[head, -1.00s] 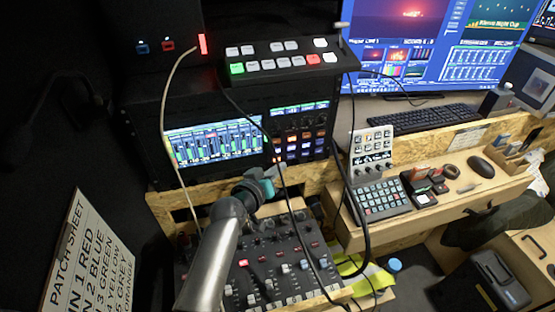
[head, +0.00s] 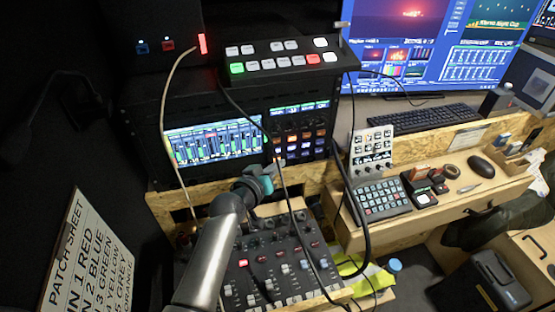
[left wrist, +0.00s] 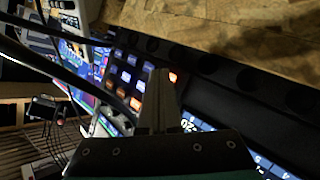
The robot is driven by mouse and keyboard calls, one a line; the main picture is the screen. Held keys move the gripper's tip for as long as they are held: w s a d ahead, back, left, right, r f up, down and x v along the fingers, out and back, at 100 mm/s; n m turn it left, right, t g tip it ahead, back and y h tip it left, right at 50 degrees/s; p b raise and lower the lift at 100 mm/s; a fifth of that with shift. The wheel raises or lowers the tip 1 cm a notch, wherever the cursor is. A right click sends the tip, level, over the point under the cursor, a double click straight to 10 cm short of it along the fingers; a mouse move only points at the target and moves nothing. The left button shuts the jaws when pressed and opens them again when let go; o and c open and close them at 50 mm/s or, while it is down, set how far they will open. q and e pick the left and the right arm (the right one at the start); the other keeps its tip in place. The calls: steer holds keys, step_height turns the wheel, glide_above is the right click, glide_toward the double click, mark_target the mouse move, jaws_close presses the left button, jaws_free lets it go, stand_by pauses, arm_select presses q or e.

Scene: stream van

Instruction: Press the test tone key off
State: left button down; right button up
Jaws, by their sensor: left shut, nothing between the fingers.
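The lit key block (head: 303,147) is on the rack panel to the right of the meter screen. It has several orange, white and blue keys, and I cannot read which one is the test tone key. My left gripper (head: 275,171) is just below the block's lower left corner in the head view. In the left wrist view, the shut, empty fingers (left wrist: 162,72) point at the key block (left wrist: 125,78) and hide part of it. An orange-red lit key (left wrist: 173,77) shows right beside the fingertips. I cannot tell whether they touch it. My right gripper is not in view.
A mixer (head: 270,265) with faders lies below my left arm. Black cables (head: 283,190) hang in front of the rack near the gripper. A wooden ledge (head: 325,175) runs under the rack. A switcher panel (head: 280,57) sits above.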

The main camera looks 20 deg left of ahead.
arm_select(q)
steer(key=shift+w+a, duration=0.1)
steer(key=shift+w, duration=0.1)
steer(key=shift+s, duration=0.15)
steer(key=shift+s+d+p, duration=0.4)
steer(key=shift+s, duration=0.05)
steer(key=s+d+p, duration=0.2)
steer(key=s+d, duration=0.1)
steer(key=s, duration=0.2)
steer(key=shift+d+p, duration=0.2)
steer(key=shift+p, duration=0.15)
stand_by(0.4)
